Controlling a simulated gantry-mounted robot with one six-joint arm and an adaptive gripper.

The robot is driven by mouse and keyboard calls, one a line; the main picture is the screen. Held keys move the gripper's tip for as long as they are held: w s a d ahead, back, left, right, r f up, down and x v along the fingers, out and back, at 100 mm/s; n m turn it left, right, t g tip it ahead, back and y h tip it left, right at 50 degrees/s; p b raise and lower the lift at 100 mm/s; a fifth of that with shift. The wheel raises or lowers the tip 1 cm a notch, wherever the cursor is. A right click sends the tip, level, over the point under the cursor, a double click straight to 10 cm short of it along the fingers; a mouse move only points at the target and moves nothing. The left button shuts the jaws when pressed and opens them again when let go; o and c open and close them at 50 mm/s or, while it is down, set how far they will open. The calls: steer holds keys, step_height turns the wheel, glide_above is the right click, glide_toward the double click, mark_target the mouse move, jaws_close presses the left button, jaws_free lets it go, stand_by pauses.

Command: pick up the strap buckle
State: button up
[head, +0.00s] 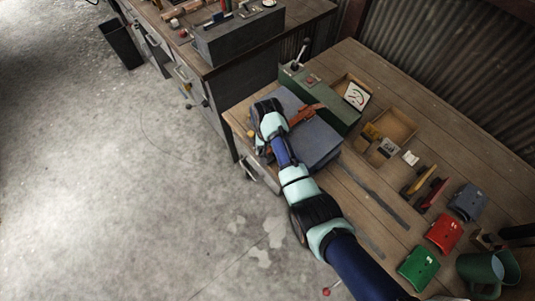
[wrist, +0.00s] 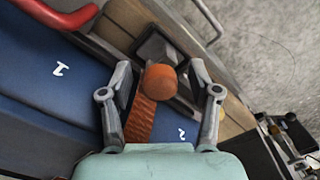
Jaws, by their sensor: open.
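An orange-brown ribbed strap (wrist: 143,118) with a rounded orange end (wrist: 159,82) lies over a blue case marked 1 and 2 (wrist: 50,75). I take this end to be the strap buckle, but cannot be sure. My gripper (wrist: 160,67) is open, with one finger on each side of the rounded end. I cannot tell whether either finger touches it. In the head view the strap (head: 304,114) crosses the blue-grey case (head: 316,142) on the bench, and my wrist hides most of the gripper there.
A green box with a lever (head: 325,98) stands behind the case. A red handle (wrist: 60,14) shows at the upper left of the wrist view. Wooden trays (head: 396,124) and red (head: 444,233), green (head: 418,267) and grey (head: 468,201) pieces lie to the right. Floor is open at left.

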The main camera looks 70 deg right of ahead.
steer(key=shift+c, duration=0.4)
jaws_close()
steer(key=shift+r, duration=0.1)
step_height(320, 180, up, 20)
steer(key=p, duration=0.9)
